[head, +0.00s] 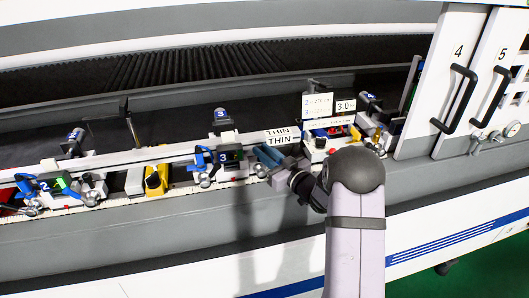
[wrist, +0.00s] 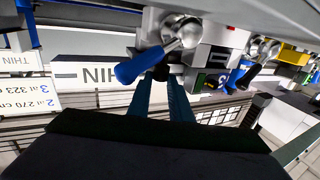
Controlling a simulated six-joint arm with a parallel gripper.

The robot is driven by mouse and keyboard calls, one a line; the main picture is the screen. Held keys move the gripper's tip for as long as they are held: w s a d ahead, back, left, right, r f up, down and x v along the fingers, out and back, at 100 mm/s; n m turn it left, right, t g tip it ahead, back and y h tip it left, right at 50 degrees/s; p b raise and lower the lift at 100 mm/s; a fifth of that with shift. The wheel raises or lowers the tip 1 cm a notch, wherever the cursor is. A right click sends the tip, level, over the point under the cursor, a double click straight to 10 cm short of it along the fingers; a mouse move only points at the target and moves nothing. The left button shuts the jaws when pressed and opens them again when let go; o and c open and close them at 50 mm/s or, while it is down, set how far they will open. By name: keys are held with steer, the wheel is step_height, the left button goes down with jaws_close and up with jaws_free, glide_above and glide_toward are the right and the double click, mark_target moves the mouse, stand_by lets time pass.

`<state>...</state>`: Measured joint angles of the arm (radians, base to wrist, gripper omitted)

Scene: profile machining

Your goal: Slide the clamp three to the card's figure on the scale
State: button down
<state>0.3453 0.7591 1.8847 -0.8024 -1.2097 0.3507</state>
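Clamp three (head: 230,158) sits on the front rail in the head view, with a blue lever, a silver ball knob and a small dark display. My gripper (head: 268,156) is just right of it, its blue-teal fingers pointing toward the rail. In the wrist view, the fingertips (wrist: 162,82) are apart below a clamp's blue lever (wrist: 140,66) and silver knob (wrist: 182,32). A dark part shows at the gap; contact is unclear. The card (head: 317,105) stands behind; in the wrist view it is upside down (wrist: 28,98) and reads 3 at 323 cm. The scale (head: 130,205) runs along the rail, its figures too small to read.
Clamp two (head: 60,188) and a yellow block (head: 155,180) are left on the rail. Another clamp unit (head: 325,140) is right of my gripper. THIN signs (head: 282,136) and a 3.0 plate (head: 345,106) stand behind. White doors 4 and 5 (head: 460,80) rise at right.

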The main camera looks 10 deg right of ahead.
steer(key=shift+a+b, duration=0.35)
steer(key=shift+b, duration=0.1)
steer(key=c, duration=1.6)
jaws_free()
steer(key=shift+s+d, duration=0.1)
steer(key=shift+d, duration=0.05)
steer(key=shift+s+d, duration=0.1)
steer(key=shift+s, duration=0.1)
steer(key=b+v, duration=0.2)
steer(key=v, duration=0.4)
steer(key=shift+s, duration=0.3)
